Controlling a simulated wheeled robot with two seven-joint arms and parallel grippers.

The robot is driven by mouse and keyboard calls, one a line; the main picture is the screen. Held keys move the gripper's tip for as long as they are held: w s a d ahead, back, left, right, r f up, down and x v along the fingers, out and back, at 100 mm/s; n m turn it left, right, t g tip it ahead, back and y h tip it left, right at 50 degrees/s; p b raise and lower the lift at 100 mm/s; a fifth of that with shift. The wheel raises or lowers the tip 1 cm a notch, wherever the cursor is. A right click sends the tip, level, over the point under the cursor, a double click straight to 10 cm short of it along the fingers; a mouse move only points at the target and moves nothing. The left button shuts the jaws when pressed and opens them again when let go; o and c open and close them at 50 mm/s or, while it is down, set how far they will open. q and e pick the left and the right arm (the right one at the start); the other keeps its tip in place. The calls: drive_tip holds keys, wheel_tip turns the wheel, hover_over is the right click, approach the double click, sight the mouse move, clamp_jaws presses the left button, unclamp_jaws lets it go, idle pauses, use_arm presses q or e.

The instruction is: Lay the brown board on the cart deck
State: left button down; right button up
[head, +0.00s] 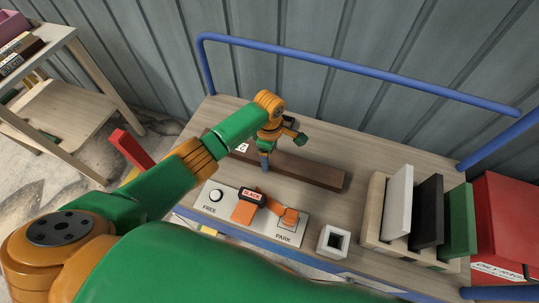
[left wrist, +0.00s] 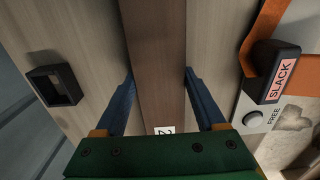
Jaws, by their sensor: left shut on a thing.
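The brown board (head: 310,172) is long and narrow and lies lengthwise over the pale wooden cart deck (head: 350,130), behind the control plate. My left gripper (head: 265,164) points down onto its left half and is shut on it. In the left wrist view the blue fingers (left wrist: 158,78) stand on either side of the board (left wrist: 157,35), and a white numbered label shows on it near the palm. The board looks level and very close to the deck; I cannot tell if it rests fully on it. My right gripper is out of view.
A control plate (head: 210,208) marked FREE and PARK has an orange lever with a black SLACK block (head: 252,196). A white square socket (head: 333,242) and a rack with white, black and green panels (head: 458,222) stand to the right. A blue rail (head: 350,69) runs behind.

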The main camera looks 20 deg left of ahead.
use_arm(q)
unclamp_jaws()
wheel_tip(320, 180, up, 12)
drive_tip(key=p, duration=0.3)
drive_tip(key=shift+p, duration=0.3)
